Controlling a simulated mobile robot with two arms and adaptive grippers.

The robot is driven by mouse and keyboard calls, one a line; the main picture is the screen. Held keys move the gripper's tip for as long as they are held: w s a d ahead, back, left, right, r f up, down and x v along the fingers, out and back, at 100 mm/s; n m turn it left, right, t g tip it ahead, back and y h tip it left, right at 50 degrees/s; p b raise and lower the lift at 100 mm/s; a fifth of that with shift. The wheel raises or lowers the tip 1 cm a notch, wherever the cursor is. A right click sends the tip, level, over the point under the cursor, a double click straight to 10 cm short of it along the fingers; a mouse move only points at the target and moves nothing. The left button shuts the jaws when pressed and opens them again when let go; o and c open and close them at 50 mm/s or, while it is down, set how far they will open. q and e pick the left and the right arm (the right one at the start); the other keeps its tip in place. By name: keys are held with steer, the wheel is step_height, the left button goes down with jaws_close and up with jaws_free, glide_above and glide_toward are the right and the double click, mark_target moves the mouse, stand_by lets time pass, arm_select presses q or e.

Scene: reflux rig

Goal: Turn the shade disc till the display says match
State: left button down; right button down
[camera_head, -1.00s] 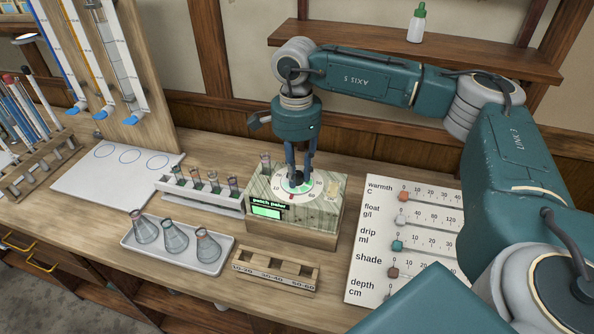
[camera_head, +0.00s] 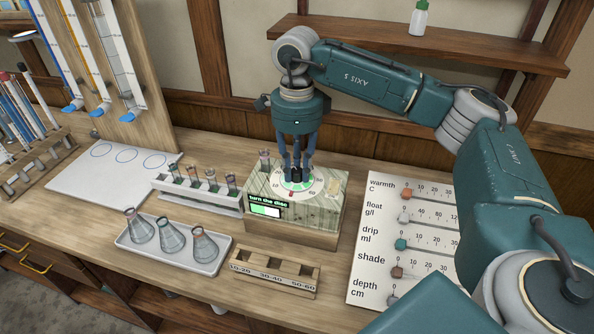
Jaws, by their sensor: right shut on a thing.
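The shade disc (camera_head: 315,187) is a pale dial with numbers and a coloured centre on top of a wooden box (camera_head: 290,236). My right gripper (camera_head: 296,176) points straight down over it, its fingers shut on the middle of the disc. The display (camera_head: 266,205) on the box front reads "turn the disc" in green, above a bar part white and part green. A tube (camera_head: 264,160) stands upright at the box's back left corner. The fingers hide part of the disc's scale. My left gripper is not in view.
A white rack of tubes (camera_head: 196,197) stands left of the box. A tray (camera_head: 208,268) with three flasks and an empty wooden rack (camera_head: 275,284) stand in front. A slider board (camera_head: 357,290) lies to the right, under my right arm.

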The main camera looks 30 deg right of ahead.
mark_target(297, 169)
steer(key=shift+r+m+b, duration=0.1)
steer(key=shift+m+b, duration=0.2)
steer(key=shift+m, duration=1)
steer(key=shift+w+m, duration=0.1)
steer(key=shift+m, duration=0.2)
steer(key=c, duration=1.5)
jaws_free()
steer(key=shift+o, duration=0.2)
step_height(297, 169, up, 12)
